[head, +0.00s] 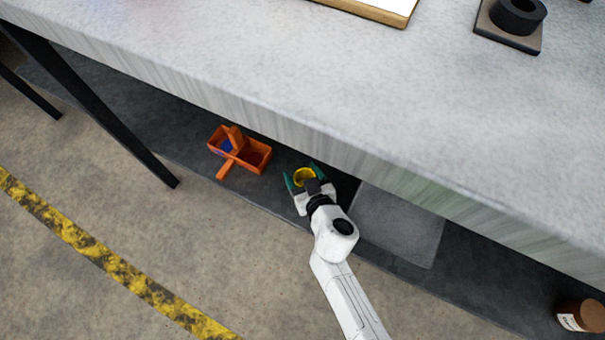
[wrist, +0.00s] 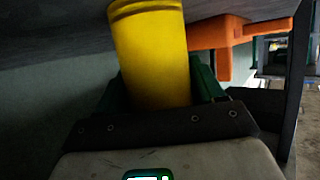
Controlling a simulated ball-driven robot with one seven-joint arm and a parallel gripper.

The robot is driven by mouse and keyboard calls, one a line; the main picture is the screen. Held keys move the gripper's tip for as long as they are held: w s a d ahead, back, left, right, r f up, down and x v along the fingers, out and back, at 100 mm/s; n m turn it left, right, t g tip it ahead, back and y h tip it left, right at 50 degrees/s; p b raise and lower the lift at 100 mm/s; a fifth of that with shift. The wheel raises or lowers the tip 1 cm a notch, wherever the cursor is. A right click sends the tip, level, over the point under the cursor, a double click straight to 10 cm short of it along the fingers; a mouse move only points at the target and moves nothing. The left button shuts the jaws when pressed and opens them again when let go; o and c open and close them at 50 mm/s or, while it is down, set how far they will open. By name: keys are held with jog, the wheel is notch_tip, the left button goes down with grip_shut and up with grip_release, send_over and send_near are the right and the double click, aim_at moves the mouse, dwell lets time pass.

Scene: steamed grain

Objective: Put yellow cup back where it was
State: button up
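The yellow cup (head: 304,174) is at the lower shelf under the grey worktop. My gripper (head: 304,175) has its green fingers on either side of it. In the wrist view the cup (wrist: 150,55) fills the upper middle, leaning slightly left, with its banded end at the top edge. The green fingers (wrist: 160,92) show to its left and right. Its near end is hidden by my gripper. I cannot tell whether the fingers press on the cup or stand slightly apart, nor whether it touches the shelf.
An orange divided caddy (head: 240,151) with something blue inside is left of the cup; part of it shows in the wrist view (wrist: 228,42). The worktop (head: 300,85) overhangs the dark shelf. A grey slab (head: 398,222) lies to the right, and a brown jar (head: 580,316) farther right.

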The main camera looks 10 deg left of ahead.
jog(key=o, duration=0.3)
jog(key=shift+o, duration=0.2)
jog(key=shift+r, duration=0.2)
jog(key=p+v, duration=0.5)
jog(key=v, duration=0.7)
jog(key=shift+d, duration=0.15)
